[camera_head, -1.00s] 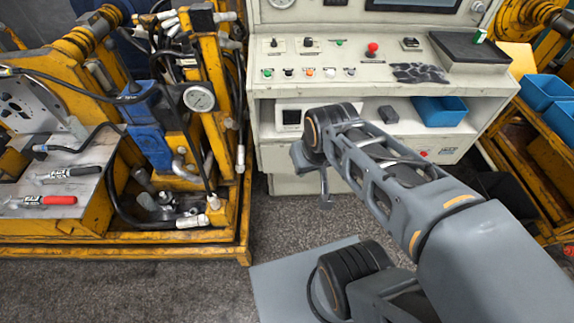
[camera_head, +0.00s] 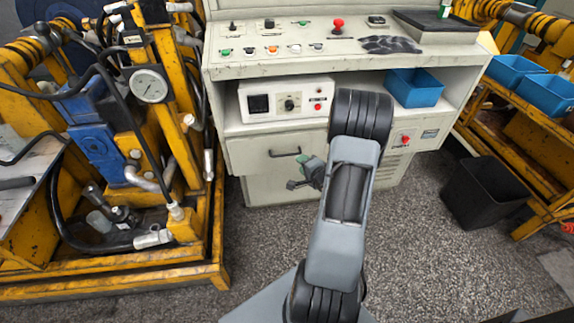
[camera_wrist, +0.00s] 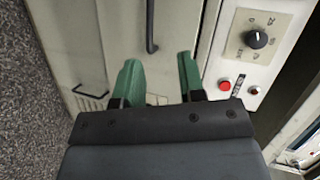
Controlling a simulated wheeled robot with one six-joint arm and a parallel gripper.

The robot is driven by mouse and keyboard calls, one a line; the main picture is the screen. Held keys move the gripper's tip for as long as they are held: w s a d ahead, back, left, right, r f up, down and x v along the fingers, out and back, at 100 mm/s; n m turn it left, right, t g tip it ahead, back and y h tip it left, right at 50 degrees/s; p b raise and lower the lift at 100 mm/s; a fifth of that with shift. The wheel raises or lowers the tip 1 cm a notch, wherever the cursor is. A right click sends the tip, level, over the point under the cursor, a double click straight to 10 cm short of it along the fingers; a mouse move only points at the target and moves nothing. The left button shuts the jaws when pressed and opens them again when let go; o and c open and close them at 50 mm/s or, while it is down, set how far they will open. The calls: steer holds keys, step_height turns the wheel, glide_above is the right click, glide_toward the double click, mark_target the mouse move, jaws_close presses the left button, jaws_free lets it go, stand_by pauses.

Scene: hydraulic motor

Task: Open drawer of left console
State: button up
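The grey-white console (camera_head: 240,70) stands ahead. Its upper drawer (camera_head: 254,158) has a dark bar handle (camera_head: 285,153) and looks shut. In the wrist view the same handle (camera_wrist: 150,28) runs upright near the top, beyond the fingertips and roughly in line with the gap between them. My gripper (camera_head: 294,184) is in front of the console, just below and right of the handle in the head view. The wrist view shows its two green fingers (camera_wrist: 158,68) apart, with nothing between them. My arm hides the console's right-middle part.
A control box (camera_head: 285,101) and a blue bin (camera_head: 415,88) sit on the shelf above. A second, lower handle (camera_wrist: 90,93) shows in the wrist view. A yellow machine frame (camera_head: 205,270) stands at left, a black bin (camera_head: 483,192) at right.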

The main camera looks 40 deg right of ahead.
mark_target(287, 155)
steer(key=w+f+b, duration=0.1)
steer(key=w, duration=0.3)
steer(key=w+f+m+t+b, duration=0.1)
steer(key=w+f, duration=0.1)
steer(key=w, duration=0.2)
steer(key=w+d+f+m+b, duration=0.1)
steer(key=w+f, duration=0.1)
steer(key=w, duration=0.2)
steer(key=shift+f, duration=0.2)
steer(key=shift+s, duration=0.1)
jaws_close()
stand_by(0.4)
